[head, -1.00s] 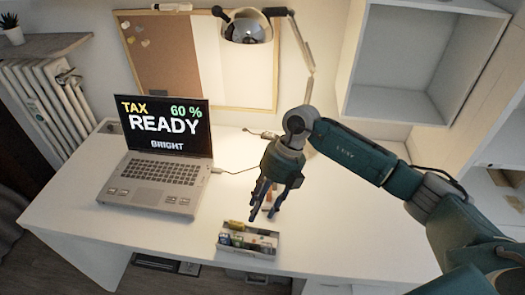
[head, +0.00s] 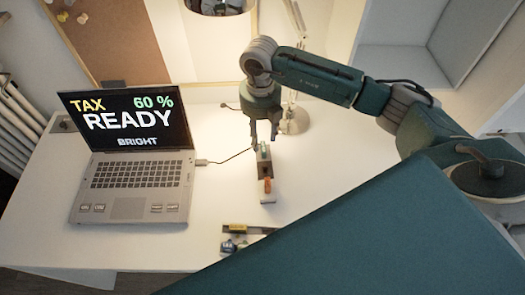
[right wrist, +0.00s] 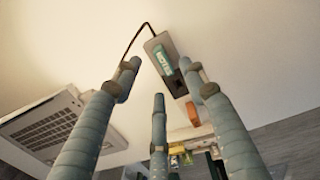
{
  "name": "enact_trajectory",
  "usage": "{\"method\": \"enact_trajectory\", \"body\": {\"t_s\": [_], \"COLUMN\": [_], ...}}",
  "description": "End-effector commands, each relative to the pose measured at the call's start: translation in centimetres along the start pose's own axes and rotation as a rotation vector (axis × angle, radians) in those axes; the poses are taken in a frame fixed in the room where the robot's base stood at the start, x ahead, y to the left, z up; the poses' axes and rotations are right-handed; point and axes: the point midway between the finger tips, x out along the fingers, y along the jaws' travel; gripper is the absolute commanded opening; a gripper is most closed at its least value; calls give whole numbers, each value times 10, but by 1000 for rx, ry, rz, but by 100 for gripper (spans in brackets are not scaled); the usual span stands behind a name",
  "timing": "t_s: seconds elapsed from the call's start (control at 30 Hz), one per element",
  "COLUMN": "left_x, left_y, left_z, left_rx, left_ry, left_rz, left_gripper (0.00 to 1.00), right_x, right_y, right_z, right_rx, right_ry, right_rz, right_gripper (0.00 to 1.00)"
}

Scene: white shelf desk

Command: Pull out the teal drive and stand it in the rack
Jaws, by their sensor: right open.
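The teal drive (right wrist: 163,60), its label reading NOTES, sits in a grey dock (right wrist: 155,44) with a cable on the desk; the dock (head: 264,171) also shows in the head view. A dark opening shows beside the drive. My right gripper (head: 264,138) is open and points down just over the dock. In the right wrist view its three fingers are spread around the drive, with nothing held. The rack (head: 229,229), holding several small coloured items, stands near the front edge. My left gripper is not in view.
A lamp base (head: 294,122) stands behind the gripper. The desk between laptop and rack is clear.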

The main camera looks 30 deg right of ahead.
Motion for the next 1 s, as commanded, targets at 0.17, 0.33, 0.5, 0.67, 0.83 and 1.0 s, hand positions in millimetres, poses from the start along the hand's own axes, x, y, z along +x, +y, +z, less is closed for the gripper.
{"method": "enact_trajectory", "body": {"t_s": [0.17, 0.33, 0.5, 0.67, 0.83, 1.0], "left_x": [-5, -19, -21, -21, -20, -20], "left_y": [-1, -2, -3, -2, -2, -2], "left_z": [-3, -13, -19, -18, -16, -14], "left_rx": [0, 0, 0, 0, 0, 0], "left_ry": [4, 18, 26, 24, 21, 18], "left_rz": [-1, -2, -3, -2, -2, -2], "left_gripper": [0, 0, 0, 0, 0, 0], "right_x": [12, 35, 56, 61, 61, 60], "right_y": [0, -3, -2, -2, -2, -2], "right_z": [-1, -3, -2, -2, -2, -2], "right_rx": [-2, 0, -1, -1, -1, -1], "right_ry": [2, 4, 1, -1, -1, -1], "right_rz": [0, -1, 1, 2, 2, 2], "right_gripper": [43, 43, 43, 43, 33, 4]}}
